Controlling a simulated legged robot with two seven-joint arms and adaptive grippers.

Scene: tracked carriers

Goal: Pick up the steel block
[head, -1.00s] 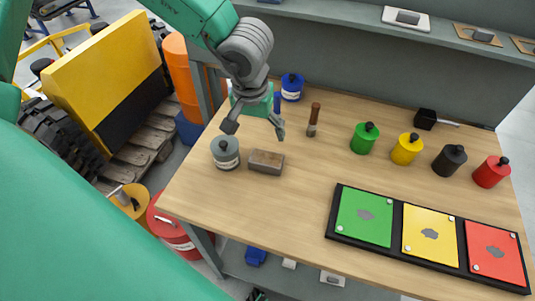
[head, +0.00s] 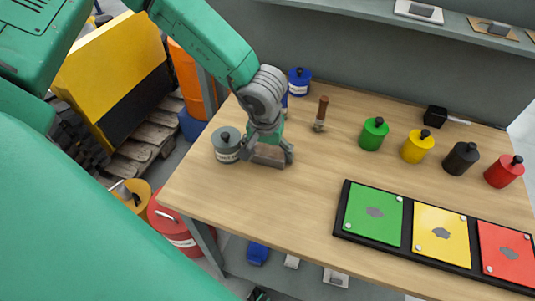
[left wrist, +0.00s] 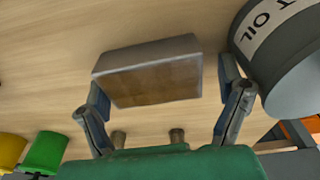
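The steel block (head: 268,158), a small brownish-grey brick shape, lies on the wooden workbench (head: 285,205) near its left side. My left gripper (head: 267,151) is low over it, its fingers at the block's two ends. In the left wrist view the block (left wrist: 150,75) sits ahead of and between the spread fingers (left wrist: 163,90), with a gap visible at the sides, so the gripper is open and empty. In the head view the gripper hides part of the block. My right gripper is not in view.
A grey oil tin (head: 227,145) stands close to the left of the gripper; it is at the right in the wrist view (left wrist: 285,55). A wooden-handled tool (head: 321,113) and blue tin (head: 299,82) are behind. Coloured tins and a three-panel tray (head: 408,232) occupy the right.

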